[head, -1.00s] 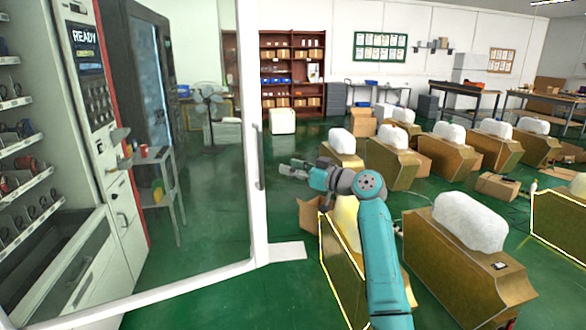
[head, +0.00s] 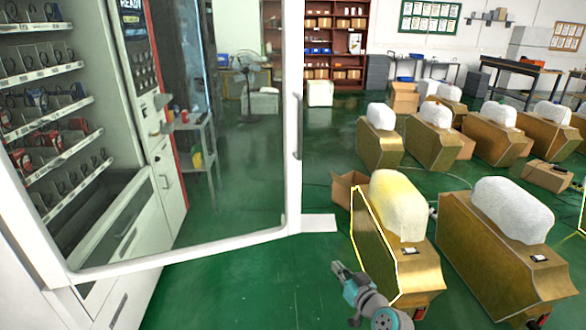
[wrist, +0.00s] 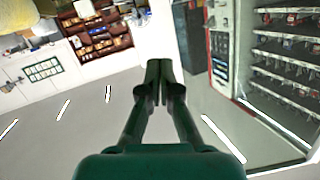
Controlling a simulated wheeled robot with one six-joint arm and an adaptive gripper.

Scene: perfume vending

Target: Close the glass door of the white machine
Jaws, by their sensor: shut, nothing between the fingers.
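The white machine (head: 130,215) stands at the left, with its shelves exposed. Its glass door (head: 235,150) is open, swung out toward me, with a white frame and a dark upright handle (head: 299,128) on its free right edge. My gripper (head: 338,268) is low in the head view, right of and below the door's lower corner, apart from it over the green floor. Its fingers are shut and empty. In the wrist view my gripper (wrist: 157,68) points toward the room, and the machine's shelves (wrist: 280,50) show at the right.
An open cardboard box (head: 348,188) lies behind. Through the glass are a fan (head: 248,62) and a grey stand (head: 195,145). Green floor is clear below the door.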

